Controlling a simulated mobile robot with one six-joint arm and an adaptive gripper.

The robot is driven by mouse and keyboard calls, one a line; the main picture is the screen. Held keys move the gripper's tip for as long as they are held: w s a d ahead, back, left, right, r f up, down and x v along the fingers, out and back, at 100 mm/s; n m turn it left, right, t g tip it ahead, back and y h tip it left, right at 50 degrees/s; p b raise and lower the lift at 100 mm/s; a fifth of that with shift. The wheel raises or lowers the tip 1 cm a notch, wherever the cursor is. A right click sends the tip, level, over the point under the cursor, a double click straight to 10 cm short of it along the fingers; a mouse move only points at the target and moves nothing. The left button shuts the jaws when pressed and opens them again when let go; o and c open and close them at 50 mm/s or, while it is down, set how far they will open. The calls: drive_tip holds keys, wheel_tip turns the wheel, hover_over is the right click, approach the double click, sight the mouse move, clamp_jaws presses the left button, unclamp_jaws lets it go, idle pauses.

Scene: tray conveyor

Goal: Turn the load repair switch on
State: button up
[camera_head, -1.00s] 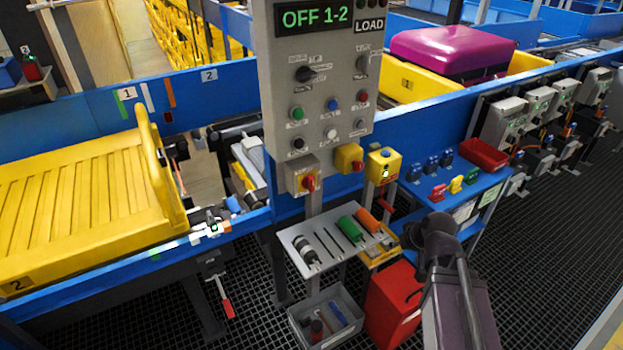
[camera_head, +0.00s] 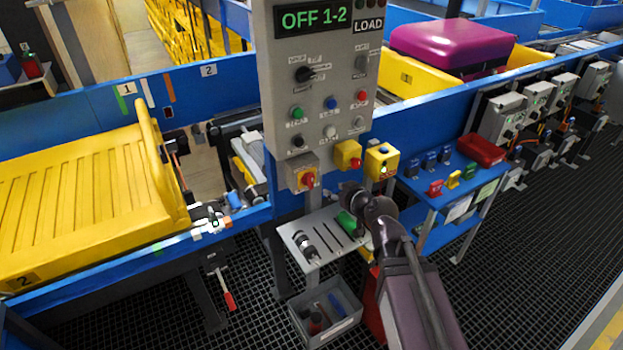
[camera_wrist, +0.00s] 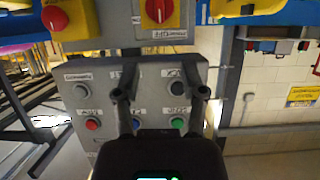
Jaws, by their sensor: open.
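I cannot read which is the load repair switch. My gripper (camera_head: 350,192) is below the boxes, in front of the tool shelf. In the wrist view my gripper (camera_wrist: 162,94) is open and empty, facing the panel's buttons.
A slotted shelf (camera_head: 298,238) with rollers and a grey bin (camera_head: 330,308) lie below the panel. A blue side table (camera_head: 450,199) stands to the right. A yellow tray (camera_head: 80,200) rests on the conveyor at left. Dark grating floor lies open in front.

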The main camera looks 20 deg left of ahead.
sight(312, 179)
drive_tip(key=b+x, duration=0.5)
drive_tip(key=x, duration=0.8)
drive_tip(key=shift+w+a+f, duration=0.15)
drive_tip(key=shift+a+f, duration=0.05)
drive_tip(key=shift+a, duration=0.15)
clamp_jaws()
